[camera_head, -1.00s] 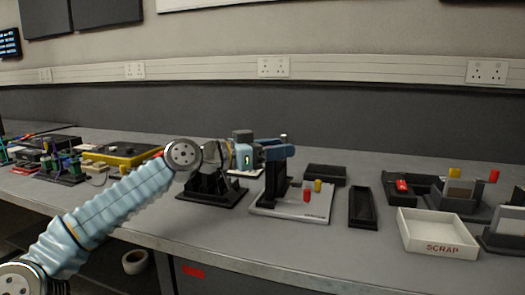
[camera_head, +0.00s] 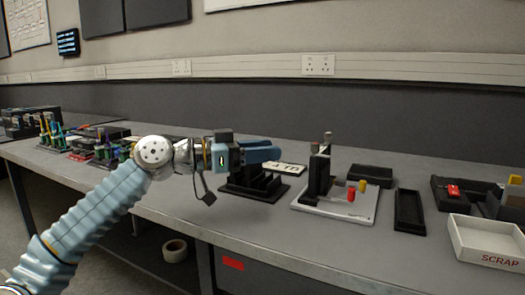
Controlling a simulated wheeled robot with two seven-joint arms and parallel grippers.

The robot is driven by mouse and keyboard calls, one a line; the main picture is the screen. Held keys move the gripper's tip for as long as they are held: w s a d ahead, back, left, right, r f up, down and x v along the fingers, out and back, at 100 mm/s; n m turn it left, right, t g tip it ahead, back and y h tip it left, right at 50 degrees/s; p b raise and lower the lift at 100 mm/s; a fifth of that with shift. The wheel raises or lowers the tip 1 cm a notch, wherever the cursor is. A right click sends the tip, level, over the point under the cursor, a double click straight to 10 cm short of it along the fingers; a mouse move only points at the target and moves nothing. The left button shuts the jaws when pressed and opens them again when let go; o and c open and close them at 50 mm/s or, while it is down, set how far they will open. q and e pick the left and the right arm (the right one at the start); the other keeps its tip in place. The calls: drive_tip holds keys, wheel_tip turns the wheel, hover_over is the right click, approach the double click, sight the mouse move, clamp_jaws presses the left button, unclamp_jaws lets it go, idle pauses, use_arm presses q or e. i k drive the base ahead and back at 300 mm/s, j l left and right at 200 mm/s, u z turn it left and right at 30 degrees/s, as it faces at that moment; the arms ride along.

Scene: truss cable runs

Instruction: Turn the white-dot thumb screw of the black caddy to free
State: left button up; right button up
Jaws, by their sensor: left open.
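My left gripper (camera_head: 264,152) is open, pointing right, with no object visible in its blue fingers. It appears in front of or above a black slotted rack (camera_head: 262,188). To its right, a black upright block (camera_head: 319,178) stands on a pale base plate (camera_head: 338,208), with small knobs at its top (camera_head: 327,138). A red peg (camera_head: 351,195) and a yellow peg (camera_head: 362,186) stand on that plate. I cannot tell which black item is the caddy, and no white dot is readable. My right gripper is out of view.
A white card (camera_head: 286,168) with black lettering shows behind the rack. A narrow black tray (camera_head: 409,211), a black box (camera_head: 370,175) and the white SCRAP tray (camera_head: 487,243) are to the right. Coloured parts (camera_head: 85,145) crowd the left. The bench front is mostly clear.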

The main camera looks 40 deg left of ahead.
sight(328, 136)
drive_tip(key=k, duration=1)
